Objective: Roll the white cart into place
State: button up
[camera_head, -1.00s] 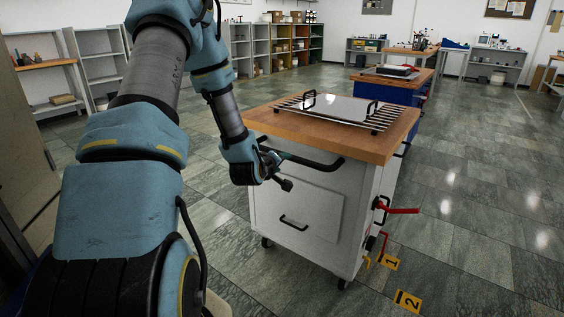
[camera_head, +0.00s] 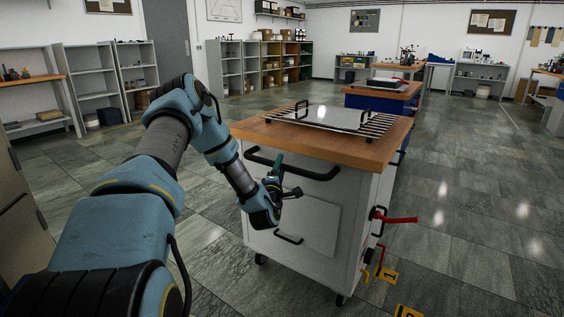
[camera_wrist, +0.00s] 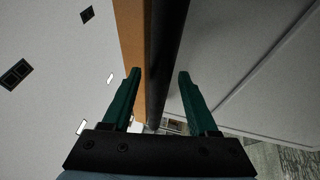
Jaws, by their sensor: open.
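The white cart (camera_head: 345,225) stands in front of me on black castors, with a wooden top and a black push handle (camera_head: 318,174) across its near side. My gripper (camera_head: 277,163) is in front of that handle, its green fingers pointing up. In the wrist view, my open gripper (camera_wrist: 160,75) has one finger on each side of the black handle bar (camera_wrist: 166,45), which runs lengthwise between them. No grip shows. I cannot tell how deep the bar sits between the fingers. My wrist hides part of the cart's front panel.
A rack with a metal plate (camera_head: 335,117) lies on the cart. A red lever (camera_head: 398,219) sticks out on its right side. A blue cart (camera_head: 375,101) stands behind.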

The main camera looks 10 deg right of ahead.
jog(key=x, duration=0.3)
jog(key=shift+w+d, duration=0.1)
jog(key=shift+w, duration=0.1)
grip_shut()
dwell(0.4)
dwell(0.9)
